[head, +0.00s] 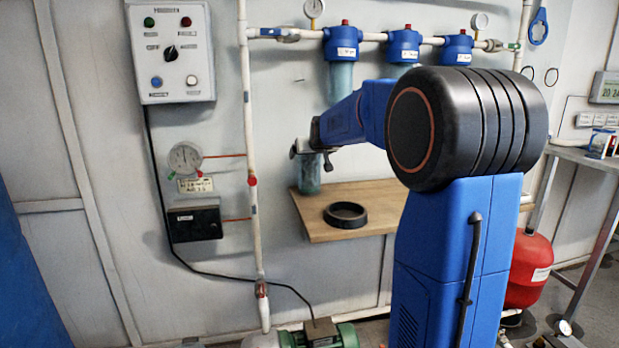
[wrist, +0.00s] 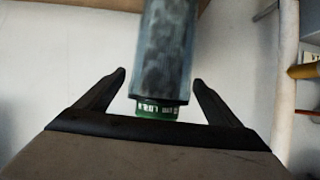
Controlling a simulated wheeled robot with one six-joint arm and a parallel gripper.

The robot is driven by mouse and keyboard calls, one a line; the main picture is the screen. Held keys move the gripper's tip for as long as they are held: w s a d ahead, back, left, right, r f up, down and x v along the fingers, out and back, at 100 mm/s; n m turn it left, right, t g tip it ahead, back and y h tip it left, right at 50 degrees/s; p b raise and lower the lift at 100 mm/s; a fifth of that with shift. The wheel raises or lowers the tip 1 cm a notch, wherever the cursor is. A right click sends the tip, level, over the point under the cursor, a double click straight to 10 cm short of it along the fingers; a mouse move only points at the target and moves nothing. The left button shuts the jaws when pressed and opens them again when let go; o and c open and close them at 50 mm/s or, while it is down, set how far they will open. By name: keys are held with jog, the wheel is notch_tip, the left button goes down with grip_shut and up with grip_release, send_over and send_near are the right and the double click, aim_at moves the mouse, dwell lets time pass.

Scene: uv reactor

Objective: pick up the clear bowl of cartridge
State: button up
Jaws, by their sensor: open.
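A clear bluish bowl of cartridge (head: 309,178) stands upright at the left end of the wooden shelf in the head view. In the wrist view the bowl (wrist: 167,50) comes down from the top edge, with greyish contents and a green lettered band at its near end. My gripper (head: 311,153) is at the bowl's upper end in the head view. In the wrist view my gripper (wrist: 158,80) has its two dark fingers apart, one on each side of the bowl's near end, with visible gaps. The bowl's far end is cut off there.
The wooden shelf (head: 375,196) also holds a black ring (head: 345,214). Blue filter heads (head: 341,43) hang from the pipe above, one with a clear bowl (head: 341,84) below it. A vertical white pipe (head: 246,110) is to the left. My arm hides part of the right side.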

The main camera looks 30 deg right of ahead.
jog(key=shift+w, duration=0.1)
jog(key=shift+c, duration=0.2)
jog(key=c, duration=1.7)
